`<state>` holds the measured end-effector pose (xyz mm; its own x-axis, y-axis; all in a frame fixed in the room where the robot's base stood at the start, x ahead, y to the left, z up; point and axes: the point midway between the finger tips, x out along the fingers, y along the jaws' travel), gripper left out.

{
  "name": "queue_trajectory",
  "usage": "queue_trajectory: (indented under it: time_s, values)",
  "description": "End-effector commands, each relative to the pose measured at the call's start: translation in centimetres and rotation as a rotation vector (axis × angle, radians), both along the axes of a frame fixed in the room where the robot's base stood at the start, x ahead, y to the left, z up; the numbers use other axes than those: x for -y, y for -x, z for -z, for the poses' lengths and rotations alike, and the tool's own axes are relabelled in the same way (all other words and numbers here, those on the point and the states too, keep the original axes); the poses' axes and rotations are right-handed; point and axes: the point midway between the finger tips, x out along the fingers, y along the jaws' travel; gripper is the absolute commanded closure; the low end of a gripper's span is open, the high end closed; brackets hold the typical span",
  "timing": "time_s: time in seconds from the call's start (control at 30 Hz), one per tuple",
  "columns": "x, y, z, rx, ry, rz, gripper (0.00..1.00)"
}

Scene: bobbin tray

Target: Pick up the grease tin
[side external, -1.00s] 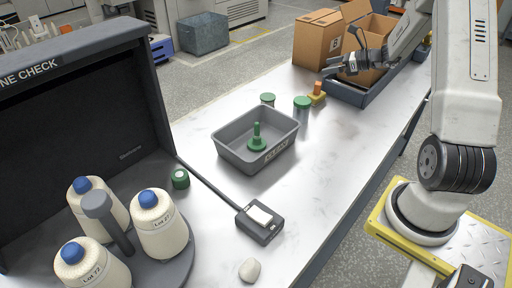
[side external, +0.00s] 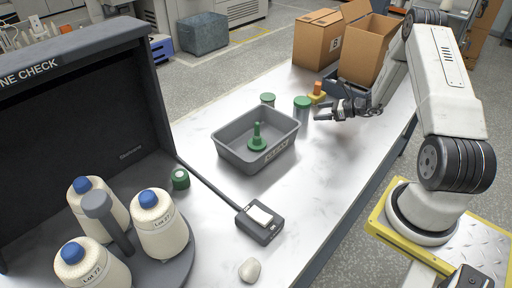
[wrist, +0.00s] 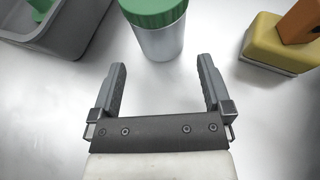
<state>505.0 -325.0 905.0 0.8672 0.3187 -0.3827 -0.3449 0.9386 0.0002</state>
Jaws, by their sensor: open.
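A metal tin with a green lid (side external: 302,109) stands upright on the table, right of the grey bin. In the wrist view, this green-lidded tin (wrist: 157,35) is ahead of my jaws, slightly left of centre, with its top cut off by the frame edge. My gripper (side external: 318,112) is low over the table to the right of the tin. In the wrist view, my gripper (wrist: 162,64) is open and empty, its two fingers apart and short of the tin. A second, smaller green-lidded container (side external: 268,100) stands behind the bin.
A grey bin (side external: 228,150) holding a green peg-shaped piece (side external: 257,138) is left of the tin. A yellow block with an orange top (side external: 318,96) stands close to my gripper, on the right in the wrist view (wrist: 265,45). Cardboard boxes (side external: 318,40) are behind.

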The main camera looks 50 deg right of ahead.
Motion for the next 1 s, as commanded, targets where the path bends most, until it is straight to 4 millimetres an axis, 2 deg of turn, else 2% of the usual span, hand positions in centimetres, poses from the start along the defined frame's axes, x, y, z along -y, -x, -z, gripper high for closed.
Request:
queue_trajectory:
  time_s: [0.17,0.43,0.77,1.0]
  values:
    - [-0.1,-0.3,0.1,0.000,0.001,-0.001,0.00]
    - [-0.8,-2.1,0.9,0.001,-0.001,-0.002,0.00]
    - [-1.0,-2.7,1.1,0.000,0.001,-0.001,0.00]
    - [-1.9,-4.9,1.9,0.000,0.000,-0.003,0.00]
